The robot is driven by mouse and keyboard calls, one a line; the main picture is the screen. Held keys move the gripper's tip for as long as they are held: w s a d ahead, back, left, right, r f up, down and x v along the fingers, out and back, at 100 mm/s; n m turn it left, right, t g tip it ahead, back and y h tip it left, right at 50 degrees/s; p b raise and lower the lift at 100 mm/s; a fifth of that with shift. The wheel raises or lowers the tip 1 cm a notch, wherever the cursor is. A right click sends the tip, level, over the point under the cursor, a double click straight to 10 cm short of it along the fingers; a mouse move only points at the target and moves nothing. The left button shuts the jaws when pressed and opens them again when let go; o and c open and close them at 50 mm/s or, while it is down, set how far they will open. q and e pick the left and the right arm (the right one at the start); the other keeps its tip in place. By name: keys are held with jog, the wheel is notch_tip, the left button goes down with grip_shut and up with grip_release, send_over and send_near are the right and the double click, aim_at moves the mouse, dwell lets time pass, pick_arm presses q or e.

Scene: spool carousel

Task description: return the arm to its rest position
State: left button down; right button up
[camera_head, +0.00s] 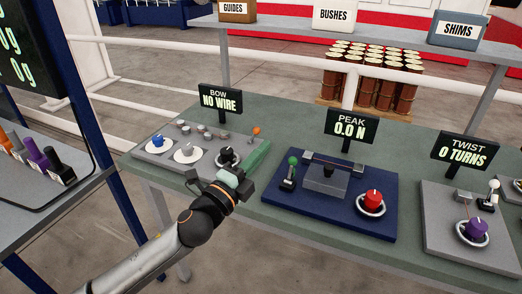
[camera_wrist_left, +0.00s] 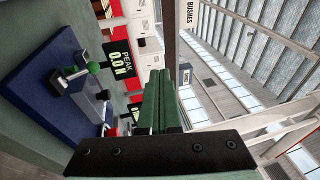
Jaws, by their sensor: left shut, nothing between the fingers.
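My left arm (camera_head: 150,258) reaches in from the bottom left of the head view. My left gripper (camera_head: 265,147) has green fingers and is over the right edge of the grey BOW plate (camera_head: 160,160). Its fingers are shut and empty. In the wrist view the shut green fingers (camera_wrist_left: 160,75) point away from the camera, with nothing between them. The wrist covers part of the BOW plate and the bench edge. My right gripper is not in view.
The BOW sign (camera_head: 220,101) reads NO WIRE. Right of my gripper is the blue PEAK plate (camera_head: 325,212) with a green-knobbed lever (camera_head: 292,162) and red knob (camera_head: 373,199). The grey TWIST plate (camera_head: 450,250) has a purple knob (camera_head: 475,229). A dark blue post (camera_head: 110,170) stands left.

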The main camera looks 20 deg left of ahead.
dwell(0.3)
pick_arm(q)
jog(key=s+d+f+n+g+y, duration=0.1)
jog(key=s+f+n+g, duration=0.35)
jog(key=f, duration=0.75)
jog(key=s+f+n+g+y, duration=0.1)
jog(key=s+f+n, duration=0.5)
jog(key=f, duration=0.5)
jog(key=s+d+f+n+g, duration=0.2)
jog(key=s+f+n+g, duration=0.3)
jog(key=s+f, duration=0.8)
jog(key=s+n, duration=0.2)
jog(key=n, duration=0.1)
jog(key=shift+f+n, duration=0.35)
jog(key=shift+f, duration=0.05)
jog(key=shift+w, duration=0.1)
